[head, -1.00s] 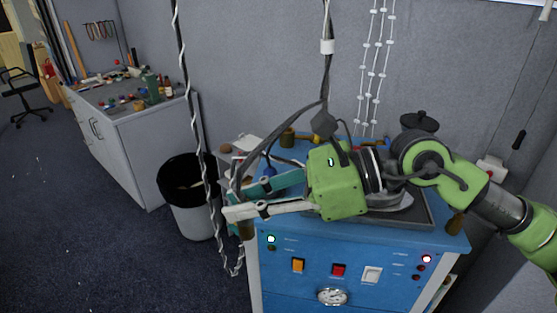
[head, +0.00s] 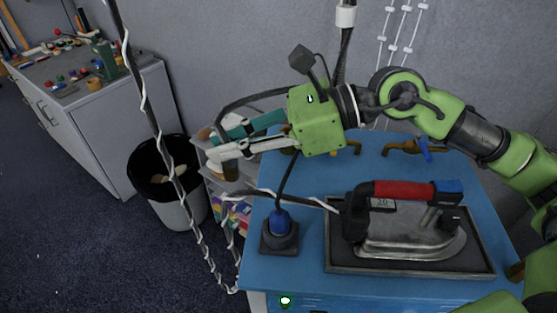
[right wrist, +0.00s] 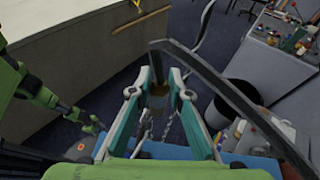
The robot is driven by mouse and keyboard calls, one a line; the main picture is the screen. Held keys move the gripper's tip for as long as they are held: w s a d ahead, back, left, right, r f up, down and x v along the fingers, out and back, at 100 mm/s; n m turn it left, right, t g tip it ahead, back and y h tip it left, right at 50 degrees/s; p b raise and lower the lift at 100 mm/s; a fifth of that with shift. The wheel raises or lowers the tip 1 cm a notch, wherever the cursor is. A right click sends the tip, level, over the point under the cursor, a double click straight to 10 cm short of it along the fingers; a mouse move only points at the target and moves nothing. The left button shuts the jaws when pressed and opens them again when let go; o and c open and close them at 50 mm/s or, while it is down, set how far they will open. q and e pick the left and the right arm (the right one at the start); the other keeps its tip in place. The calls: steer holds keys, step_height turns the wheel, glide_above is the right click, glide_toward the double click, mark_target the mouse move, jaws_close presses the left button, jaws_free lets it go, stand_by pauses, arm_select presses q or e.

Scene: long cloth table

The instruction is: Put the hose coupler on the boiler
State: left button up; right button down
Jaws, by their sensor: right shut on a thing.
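The boiler is the blue cabinet (head: 310,188) at the centre and right of the head view. My right gripper (head: 222,150), with white and teal fingers, is shut on the brownish hose coupler (head: 231,172), beside the boiler's back left corner. The coupler also shows between the fingertips in the right wrist view (right wrist: 158,91), with a black hose (right wrist: 228,92) running from it. In the head view the fingers partly hide the coupler. Brass fittings (head: 400,147) with a blue handle stand at the boiler's back edge.
An iron (head: 410,235) with a red handle rests on a dark tray (head: 400,268) on the boiler. A blue plug with cable (head: 279,220) stands at its left. A cable wound with white hangs left, before a black-lined bin (head: 192,215). Shelves (head: 232,210) stand beside the boiler.

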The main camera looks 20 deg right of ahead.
arm_select(q)
steer(key=s+r+g+p, duration=0.1)
steer(key=s+r+p, duration=0.15)
steer(key=s, duration=0.55)
arm_select(e)
steer(key=w+d+f+p, duration=0.1)
steer(key=d+f, duration=0.2)
steer(key=f, duration=0.1)
steer(key=w+d+f+p, duration=0.1)
steer(key=w+d+f, duration=0.1)
steer(key=d+f, duration=0.1)
steer(key=w+d+f+p, duration=0.2)
steer(key=d+f, duration=0.2)
steer(key=d, duration=0.1)
steer(key=shift+w+d+f, duration=0.1)
steer(key=shift+w+f, duration=0.05)
steer(key=shift+f, duration=0.4)
steer(key=shift+f+b, duration=0.25)
steer(key=shift+b, duration=0.05)
steer(key=c, duration=1.9)
jaws_free()
arm_select(q)
steer(key=w+r, duration=0.3)
steer(key=shift+w+r, duration=0.35)
arm_select(e)
steer(key=shift+r, duration=0.1)
